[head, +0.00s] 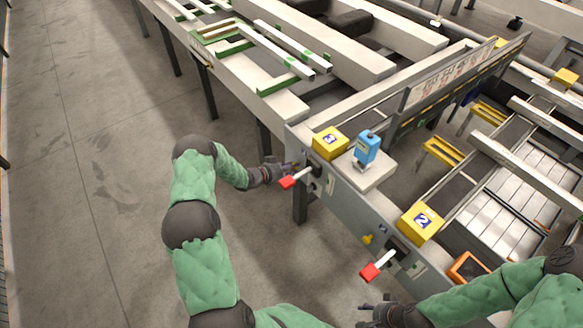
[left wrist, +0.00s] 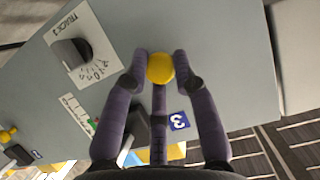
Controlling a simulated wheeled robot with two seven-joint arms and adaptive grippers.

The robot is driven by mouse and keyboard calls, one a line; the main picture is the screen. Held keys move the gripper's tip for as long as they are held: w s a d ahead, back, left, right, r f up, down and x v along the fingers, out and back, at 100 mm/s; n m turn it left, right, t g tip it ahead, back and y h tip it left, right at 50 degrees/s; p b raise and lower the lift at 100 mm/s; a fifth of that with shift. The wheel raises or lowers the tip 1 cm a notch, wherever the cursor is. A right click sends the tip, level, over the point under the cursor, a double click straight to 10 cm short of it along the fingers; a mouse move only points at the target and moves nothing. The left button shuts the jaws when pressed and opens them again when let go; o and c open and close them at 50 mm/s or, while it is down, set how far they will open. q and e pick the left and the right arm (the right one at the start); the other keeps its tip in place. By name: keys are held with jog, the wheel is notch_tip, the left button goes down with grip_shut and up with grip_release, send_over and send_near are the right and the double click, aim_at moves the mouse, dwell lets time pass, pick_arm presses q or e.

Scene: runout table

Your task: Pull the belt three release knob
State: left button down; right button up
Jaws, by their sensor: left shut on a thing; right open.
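The belt three release knob is a round yellow knob (left wrist: 160,68) on the grey panel (left wrist: 225,60), near a blue label with a 3 (left wrist: 179,120). My left gripper (left wrist: 160,66) is shut on it, one finger on each side. In the head view, my left gripper (head: 292,168) is at the panel below the yellow block marked 3 (head: 329,142), and its hand hides the knob. My right gripper (head: 368,314) is open and empty at the bottom, in front of the panel's near end.
A red-tipped lever (head: 288,182) sticks out close to my left gripper. Another red-tipped lever (head: 371,271) and a second yellow knob (head: 368,239) are nearer, by the yellow block marked 2 (head: 422,222). A blue device (head: 367,147) stands on top. The floor at left is clear.

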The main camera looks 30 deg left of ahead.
pick_arm(q)
jog(key=shift+s+a, duration=0.3)
jog(key=shift+s, duration=0.45)
jog(key=c, duration=1)
grip_release()
jog(key=shift+s+f, duration=0.1)
jog(key=shift+a, duration=0.1)
jog(key=v, duration=1.2)
